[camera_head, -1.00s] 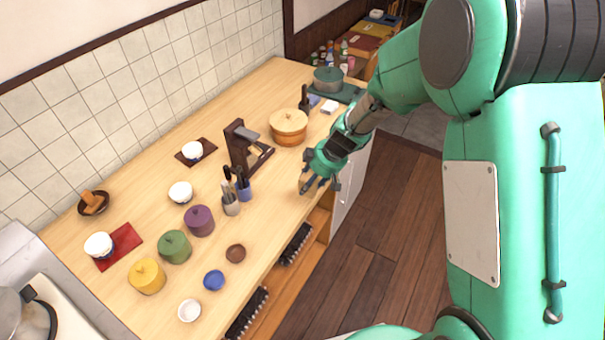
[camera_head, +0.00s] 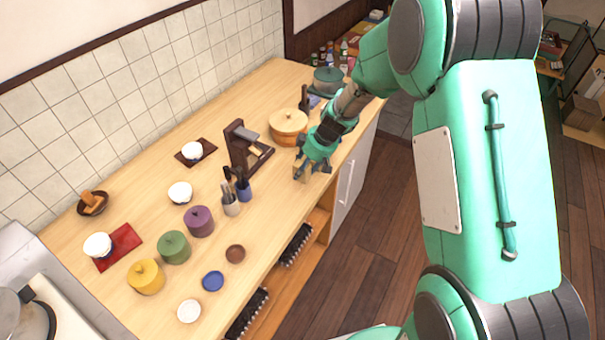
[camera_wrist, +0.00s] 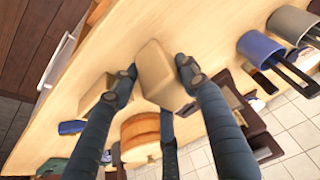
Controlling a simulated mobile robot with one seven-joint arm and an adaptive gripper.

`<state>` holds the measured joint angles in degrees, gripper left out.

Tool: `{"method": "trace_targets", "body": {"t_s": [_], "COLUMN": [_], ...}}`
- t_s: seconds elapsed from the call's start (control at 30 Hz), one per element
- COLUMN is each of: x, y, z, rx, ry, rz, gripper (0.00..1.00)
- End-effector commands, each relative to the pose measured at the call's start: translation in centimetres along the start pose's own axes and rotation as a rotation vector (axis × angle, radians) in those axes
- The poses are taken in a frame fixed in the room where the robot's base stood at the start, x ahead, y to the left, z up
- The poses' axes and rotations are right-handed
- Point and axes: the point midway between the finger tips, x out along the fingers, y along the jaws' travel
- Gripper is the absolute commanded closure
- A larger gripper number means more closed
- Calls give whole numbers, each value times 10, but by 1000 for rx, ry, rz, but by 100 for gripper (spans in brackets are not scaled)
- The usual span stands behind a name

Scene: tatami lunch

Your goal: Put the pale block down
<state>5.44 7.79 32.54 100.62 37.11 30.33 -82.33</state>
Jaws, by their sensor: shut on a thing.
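The pale block (camera_wrist: 163,78) is a plain tan wooden block between the dark fingers of my gripper (camera_wrist: 158,74) in the wrist view. It sits tilted in that view, and my gripper is shut on it. In the head view my gripper (camera_head: 310,170) points down, low over the wooden counter (camera_head: 275,215) near its front edge. I cannot tell whether the block touches the counter. A second pale block (camera_wrist: 96,94) shows in the wrist view, partly hidden by a finger.
A dark wooden stand (camera_head: 240,150) and a lidded round wooden tub (camera_head: 289,126) are close behind my gripper. Utensil cups (camera_head: 231,206) stand to the left, with several coloured lidded pots beyond. The counter just in front of the cups is clear.

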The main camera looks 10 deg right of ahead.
Motion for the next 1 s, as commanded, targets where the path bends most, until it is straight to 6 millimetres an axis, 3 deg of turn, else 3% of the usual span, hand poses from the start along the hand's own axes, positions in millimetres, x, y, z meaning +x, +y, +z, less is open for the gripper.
{"method": "trace_targets", "body": {"t_s": [0.17,0.47,1.0], "x": [4,34,39], "y": [5,6,6], "z": [-5,8,9], "rx": [-1,0,0], "ry": [0,-1,0], "rz": [-1,-1,0], "gripper": [84,84,84]}}
